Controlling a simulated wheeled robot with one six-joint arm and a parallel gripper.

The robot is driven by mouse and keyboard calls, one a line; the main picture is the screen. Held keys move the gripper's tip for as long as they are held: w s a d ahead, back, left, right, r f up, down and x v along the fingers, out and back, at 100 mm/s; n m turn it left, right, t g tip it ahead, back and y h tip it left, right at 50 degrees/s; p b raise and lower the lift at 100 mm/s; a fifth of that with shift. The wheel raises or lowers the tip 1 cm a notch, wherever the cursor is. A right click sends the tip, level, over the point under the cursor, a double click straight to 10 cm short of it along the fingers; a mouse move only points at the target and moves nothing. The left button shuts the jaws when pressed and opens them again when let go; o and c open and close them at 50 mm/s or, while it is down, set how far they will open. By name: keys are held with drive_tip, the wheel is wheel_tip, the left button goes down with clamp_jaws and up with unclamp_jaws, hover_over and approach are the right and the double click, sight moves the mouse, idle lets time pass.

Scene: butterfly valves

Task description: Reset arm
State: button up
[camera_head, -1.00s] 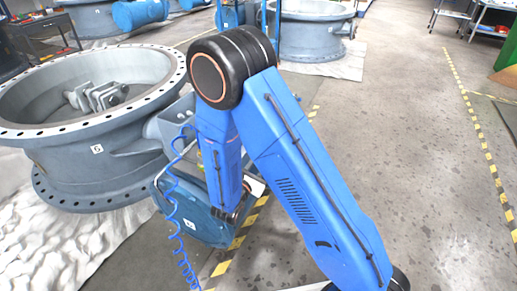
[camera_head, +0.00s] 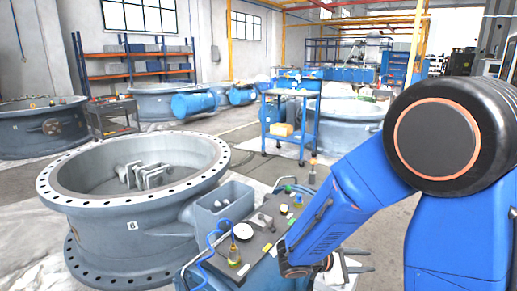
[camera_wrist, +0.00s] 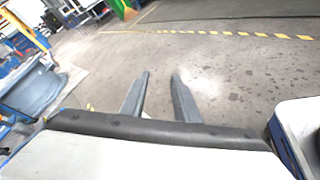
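My blue arm with black joints fills the right of the head view and folds down toward the lower middle. My gripper (camera_head: 368,259) shows in the head view just right of the blue actuator housing, partly hidden by my arm. Its two grey fingers point right. In the wrist view my gripper (camera_wrist: 160,82) has its two fingers clearly apart, with only bare floor between and beyond them. It holds nothing.
A large grey butterfly valve (camera_head: 135,232) marked 6 lies at the left, with a control panel (camera_head: 250,238) beside it. A blue cart (camera_head: 291,118) stands behind. Other valves and shelves are at the back. Open floor with yellow-black tape (camera_wrist: 240,34) lies ahead of the fingers.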

drive_tip(key=s+d+r+m+g+y, duration=0.2)
drive_tip(key=s+m+y, duration=0.15)
drive_tip(key=s, duration=0.35)
drive_tip(key=s+d+r+m+g+y, duration=0.2)
drive_tip(key=s+m+y, duration=0.1)
drive_tip(key=s+m, duration=0.25)
drive_tip(key=s+a+r+m+t+y, duration=0.5)
drive_tip(key=s+a+r+y, duration=0.1)
drive_tip(key=s+a+y, duration=0.1)
drive_tip(key=shift+s+r, duration=0.35)
drive_tip(key=shift+s, duration=0.35)
idle(1.1)
